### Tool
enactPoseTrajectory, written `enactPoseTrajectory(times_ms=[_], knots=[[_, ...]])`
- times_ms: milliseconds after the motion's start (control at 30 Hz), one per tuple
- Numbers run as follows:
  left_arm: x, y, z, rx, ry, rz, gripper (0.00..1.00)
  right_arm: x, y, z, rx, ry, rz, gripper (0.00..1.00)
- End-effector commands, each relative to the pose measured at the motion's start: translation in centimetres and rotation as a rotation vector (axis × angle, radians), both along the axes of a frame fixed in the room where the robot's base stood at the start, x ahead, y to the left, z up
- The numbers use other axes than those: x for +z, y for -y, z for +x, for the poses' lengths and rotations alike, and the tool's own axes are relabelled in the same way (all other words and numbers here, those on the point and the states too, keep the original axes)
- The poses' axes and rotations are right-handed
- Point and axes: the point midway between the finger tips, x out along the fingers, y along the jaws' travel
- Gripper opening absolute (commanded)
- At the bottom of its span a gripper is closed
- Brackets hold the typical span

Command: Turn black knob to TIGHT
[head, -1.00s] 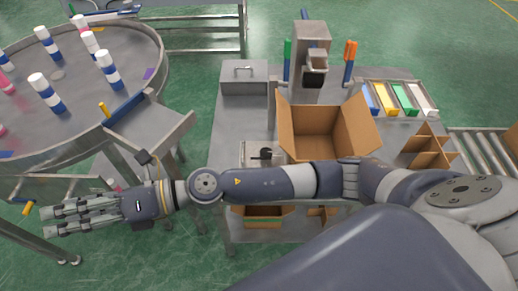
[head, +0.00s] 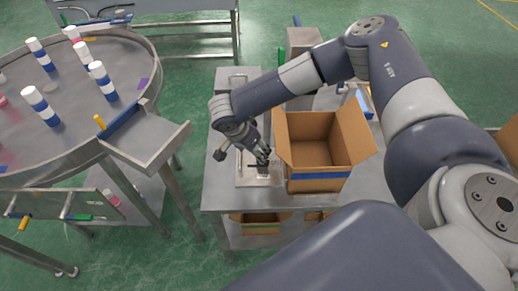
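The black knob (head: 259,166) sits on a pale metal plate (head: 262,181) at the left front of the steel table. It is small and mostly covered by my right gripper, and I cannot read any marking or its setting. My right gripper (head: 263,158) reaches down from above onto the knob, with its fingers close around or against it. Whether the fingers grip the knob or only touch it is too small to tell. My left gripper is not in view.
An open cardboard box (head: 319,181) stands just right of the knob. The steel table (head: 226,195) has bare room left of the plate. A round steel table (head: 60,140) with several white and blue bottles stands at the left, with a chute (head: 150,140) beside it.

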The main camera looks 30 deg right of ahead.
Motion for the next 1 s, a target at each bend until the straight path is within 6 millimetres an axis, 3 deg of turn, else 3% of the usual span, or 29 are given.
enactPoseTrajectory(times_ms=[600,1000], knots=[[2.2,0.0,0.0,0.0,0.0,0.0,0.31,-8.6,3.2,1.1,-0.001,-0.003,0.002,0.56],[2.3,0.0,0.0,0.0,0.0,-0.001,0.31,-9.8,3.7,1.3,-0.001,-0.001,0.004,0.56]])
